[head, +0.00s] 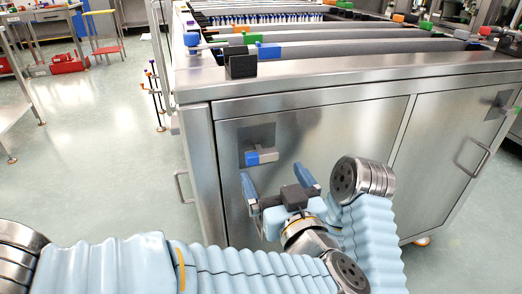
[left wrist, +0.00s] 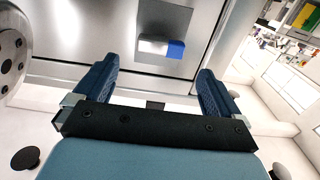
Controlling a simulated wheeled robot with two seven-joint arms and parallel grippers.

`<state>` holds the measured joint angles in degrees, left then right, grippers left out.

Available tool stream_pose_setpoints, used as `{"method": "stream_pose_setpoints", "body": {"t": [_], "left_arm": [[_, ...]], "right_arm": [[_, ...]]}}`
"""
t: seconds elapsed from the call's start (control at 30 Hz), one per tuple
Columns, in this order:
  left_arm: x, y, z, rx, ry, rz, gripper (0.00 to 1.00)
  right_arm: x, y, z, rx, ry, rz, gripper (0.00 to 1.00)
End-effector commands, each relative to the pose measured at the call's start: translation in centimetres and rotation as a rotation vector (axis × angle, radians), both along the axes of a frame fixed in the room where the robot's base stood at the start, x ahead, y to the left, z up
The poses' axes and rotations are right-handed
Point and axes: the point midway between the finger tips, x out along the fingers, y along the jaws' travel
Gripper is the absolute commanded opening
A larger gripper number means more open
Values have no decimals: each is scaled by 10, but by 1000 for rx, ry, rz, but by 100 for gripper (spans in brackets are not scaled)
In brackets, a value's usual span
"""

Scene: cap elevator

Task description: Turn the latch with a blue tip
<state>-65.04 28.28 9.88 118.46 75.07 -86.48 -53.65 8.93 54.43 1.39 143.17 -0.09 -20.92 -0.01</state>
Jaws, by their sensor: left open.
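The latch (head: 262,157) is a short grey handle with a blue tip, set on a dark square plate on the steel cabinet door (head: 320,137). Its handle lies about level, with the blue tip at its left end in the head view. My left gripper (head: 275,178) is open and empty, just below and in front of the latch, apart from it. In the left wrist view the latch (left wrist: 162,47) lies beyond and between the two blue fingers of the gripper (left wrist: 158,68). My right gripper is not in view.
Another latch (head: 500,106) is on the right door, near a bar handle (head: 477,158). Colored-tipped handles, including a blue one (head: 268,51), line the cabinet top. A black bracket (head: 241,65) stands at its front edge.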

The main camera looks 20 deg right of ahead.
Motion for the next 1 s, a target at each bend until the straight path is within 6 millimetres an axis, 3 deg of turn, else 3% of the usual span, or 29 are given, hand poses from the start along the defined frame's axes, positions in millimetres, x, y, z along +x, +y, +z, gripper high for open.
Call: {"method": "stream_pose_setpoints", "body": {"t": [0.1, 0.33, 0.5, 0.77, 0.8, 1.0], "left_arm": [[29, 2, 0, 0, 2, 4, 98], [70, 3, 0, 0, 1, 2, 98], [83, 3, 0, 0, 0, -1, 98], [85, 3, 0, 0, 0, -1, 98], [85, 3, 0, 0, 0, -1, 96], [85, 3, 0, 0, 0, 0, 66]], "right_arm": [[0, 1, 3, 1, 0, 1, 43], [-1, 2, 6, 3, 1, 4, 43], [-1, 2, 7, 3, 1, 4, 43], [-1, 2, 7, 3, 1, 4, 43], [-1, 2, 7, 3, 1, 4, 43], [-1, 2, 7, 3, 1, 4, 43]]}}
